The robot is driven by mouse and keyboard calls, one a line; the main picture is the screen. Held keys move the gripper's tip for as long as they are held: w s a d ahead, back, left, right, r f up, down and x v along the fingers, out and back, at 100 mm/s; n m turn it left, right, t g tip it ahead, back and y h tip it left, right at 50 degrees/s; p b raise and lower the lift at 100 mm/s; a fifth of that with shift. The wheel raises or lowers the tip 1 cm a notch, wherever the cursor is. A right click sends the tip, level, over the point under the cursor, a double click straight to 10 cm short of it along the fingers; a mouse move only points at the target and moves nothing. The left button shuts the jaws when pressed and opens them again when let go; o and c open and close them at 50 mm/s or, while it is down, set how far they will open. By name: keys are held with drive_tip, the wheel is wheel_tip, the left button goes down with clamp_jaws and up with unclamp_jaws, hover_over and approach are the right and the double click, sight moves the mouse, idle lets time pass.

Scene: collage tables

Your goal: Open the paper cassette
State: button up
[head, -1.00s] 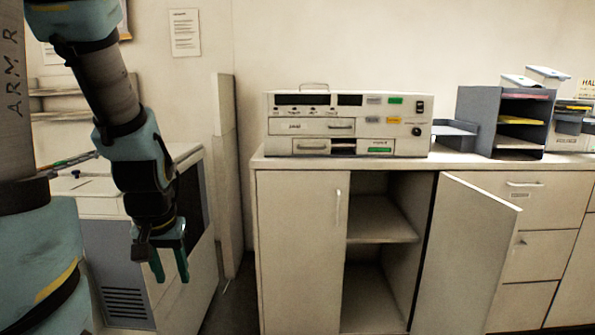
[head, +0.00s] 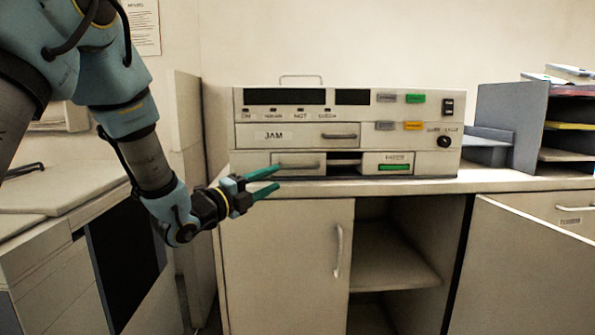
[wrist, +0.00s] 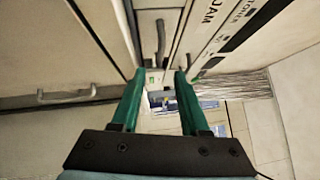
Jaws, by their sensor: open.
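The beige machine (head: 345,104) stands on the counter. Its lower-left drawer front (head: 287,158), which looks like the paper cassette, has a grey bar handle (head: 303,166) and looks shut. The handle also shows in the wrist view (wrist: 161,38), beyond my fingertips. My gripper (head: 279,177) is open and empty, its green fingers pointing right at the machine's lower left front. In the head view one finger overlaps the drawer's lower edge. In the wrist view the fingers (wrist: 160,78) stand apart with nothing between them, and I see no contact with the handle.
A wider drawer marked JAM (head: 273,135) is above. Right of the cassette are a dark slot (head: 344,160) and a green-labelled block (head: 387,163). The cabinet's left door (head: 280,260) is shut; its right door (head: 520,265) stands open. A grey paper rack (head: 512,125) is at right.

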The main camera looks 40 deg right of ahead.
sight(296, 168)
drive_tip(key=d+p, duration=0.1)
drive_tip(key=d, duration=0.2)
drive_tip(key=d+r+p, duration=0.1)
drive_tip(key=d, duration=0.2)
drive_tip(key=d+p, duration=0.1)
drive_tip(key=d, duration=0.3)
drive_tip(key=shift+w+r, duration=0.2)
drive_tip(key=shift+w, duration=0.2)
clamp_jaws()
idle(0.9)
